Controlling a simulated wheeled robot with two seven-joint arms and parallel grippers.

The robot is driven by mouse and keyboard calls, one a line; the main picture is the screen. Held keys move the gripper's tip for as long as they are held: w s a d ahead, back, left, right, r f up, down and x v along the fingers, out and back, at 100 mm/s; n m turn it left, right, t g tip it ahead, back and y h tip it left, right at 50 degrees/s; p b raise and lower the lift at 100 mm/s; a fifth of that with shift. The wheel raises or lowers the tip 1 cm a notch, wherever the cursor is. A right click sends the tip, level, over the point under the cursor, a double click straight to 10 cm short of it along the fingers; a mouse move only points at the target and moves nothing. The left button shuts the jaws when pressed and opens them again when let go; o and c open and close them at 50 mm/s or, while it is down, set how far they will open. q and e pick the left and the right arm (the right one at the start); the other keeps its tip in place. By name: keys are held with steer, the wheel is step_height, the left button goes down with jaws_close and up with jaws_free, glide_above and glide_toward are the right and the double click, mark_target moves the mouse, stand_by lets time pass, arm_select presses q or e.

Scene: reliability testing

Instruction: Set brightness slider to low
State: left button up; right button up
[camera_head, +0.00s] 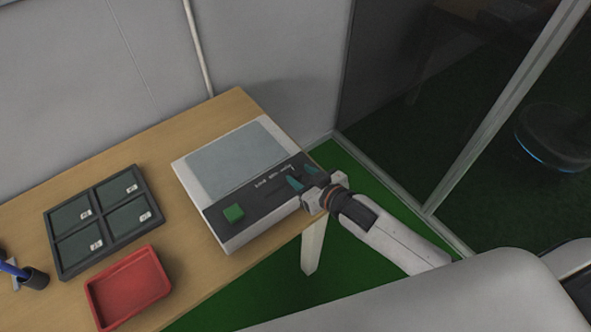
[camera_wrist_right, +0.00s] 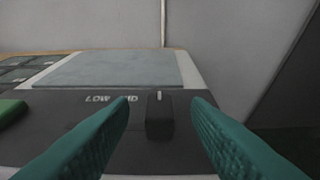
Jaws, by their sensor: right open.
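The brightness slider is on the black control strip (camera_head: 258,190) of a white device (camera_head: 222,232) with a grey-blue panel. In the right wrist view its dark knob (camera_wrist_right: 160,118), with a white line on top, stands right of the printed words LOW and MID (camera_wrist_right: 112,99). Any label behind the knob is hidden there. My right gripper (camera_head: 303,177) is open over the right end of the strip. In the wrist view its teal fingers (camera_wrist_right: 160,104) stand either side of the knob, with visible gaps. My left gripper is not in view.
A green button (camera_head: 233,213) sits at the strip's left end. On the wooden table (camera_head: 185,262) are a dark four-part tray (camera_head: 104,220), a red tray (camera_head: 128,288) and a dark cup with a blue item (camera_head: 35,279). A grey wall (camera_head: 265,50) stands behind.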

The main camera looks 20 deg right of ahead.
mark_target(297, 173)
steer(key=shift+x, duration=1.7)
jaws_close()
